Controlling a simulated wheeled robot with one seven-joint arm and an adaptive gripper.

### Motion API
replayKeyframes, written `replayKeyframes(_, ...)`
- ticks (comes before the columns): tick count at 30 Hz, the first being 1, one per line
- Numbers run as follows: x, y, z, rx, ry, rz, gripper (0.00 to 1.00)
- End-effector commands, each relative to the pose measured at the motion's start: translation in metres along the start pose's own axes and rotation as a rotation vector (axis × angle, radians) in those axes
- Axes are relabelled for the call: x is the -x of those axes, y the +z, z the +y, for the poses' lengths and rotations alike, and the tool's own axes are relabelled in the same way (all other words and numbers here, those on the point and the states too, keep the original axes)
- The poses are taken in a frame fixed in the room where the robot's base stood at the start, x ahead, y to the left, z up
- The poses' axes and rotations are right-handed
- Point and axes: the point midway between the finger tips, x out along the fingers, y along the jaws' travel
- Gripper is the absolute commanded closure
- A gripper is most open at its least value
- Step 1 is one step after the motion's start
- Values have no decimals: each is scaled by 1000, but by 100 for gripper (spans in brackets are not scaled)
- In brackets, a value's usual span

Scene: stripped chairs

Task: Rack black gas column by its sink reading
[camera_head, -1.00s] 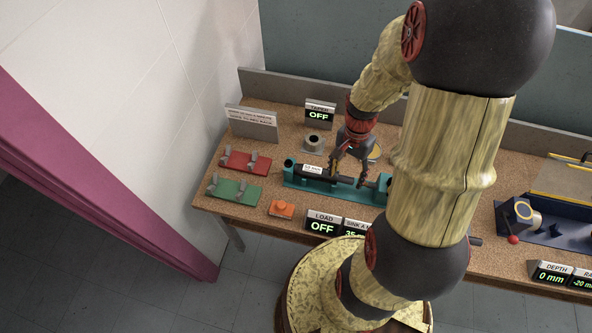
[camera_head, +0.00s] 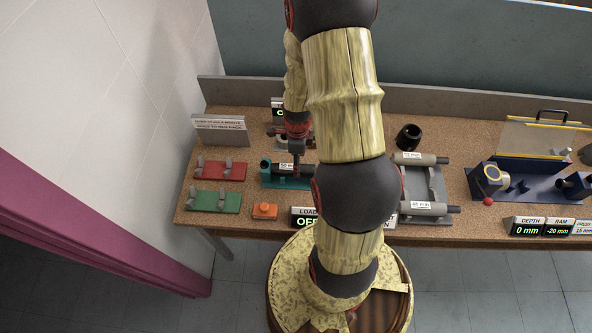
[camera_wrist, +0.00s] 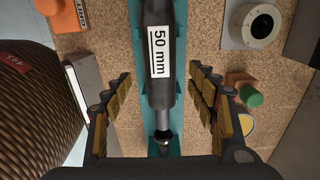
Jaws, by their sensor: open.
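The black gas column (camera_wrist: 166,90) bears a white "50 mm" label and has a thinner grey rod at its lower end in the wrist view. It lies lengthwise in the teal test cradle (camera_wrist: 140,70). My gripper (camera_wrist: 160,78) is open, with one finger on each side of the column and gaps between. In the head view the teal cradle (camera_head: 268,181) is partly hidden by my arm. A red rack (camera_head: 219,171) and a green rack (camera_head: 213,202) with grey uprights stand empty to its left. The LOAD display (camera_head: 303,218) is partly covered; the sink display's reading is hidden.
An orange button block (camera_head: 265,211) sits in front of the cradle. A sign (camera_head: 220,127) stands at the back left. A grey rack (camera_head: 432,185) holds two grey columns. A black cup (camera_head: 408,137) and a blue press (camera_head: 515,185) are farther right.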

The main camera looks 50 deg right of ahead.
Motion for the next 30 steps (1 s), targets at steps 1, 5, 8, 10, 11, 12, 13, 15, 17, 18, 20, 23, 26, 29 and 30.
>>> replayKeyframes(1, -7, 1, 0, 1, 2, 0, 42)
replayKeyframes(5, -27, 3, 0, 2, 3, 1, 42)
replayKeyframes(8, -39, 3, 0, 2, 2, 1, 42)
replayKeyframes(10, -45, 3, -1, 2, 1, 0, 42)
replayKeyframes(11, -46, 3, -1, 2, 0, 0, 42)
replayKeyframes(12, -48, 3, -1, 2, 0, 0, 42)
replayKeyframes(13, -48, 3, -1, 2, 0, 0, 42)
replayKeyframes(15, -49, 3, -1, 2, -1, 0, 42)
replayKeyframes(17, -48, 3, -1, 2, -1, 0, 42)
replayKeyframes(18, -48, 3, -1, 2, -1, 0, 42)
replayKeyframes(20, -48, 3, -1, 2, -1, 0, 43)
replayKeyframes(23, -48, 3, -1, 2, -1, 0, 49)
replayKeyframes(26, -48, 3, -1, 2, -1, 0, 55)
replayKeyframes(29, -48, 3, -1, 2, -1, 0, 60)
replayKeyframes(30, -48, 3, -1, 2, -1, 0, 63)
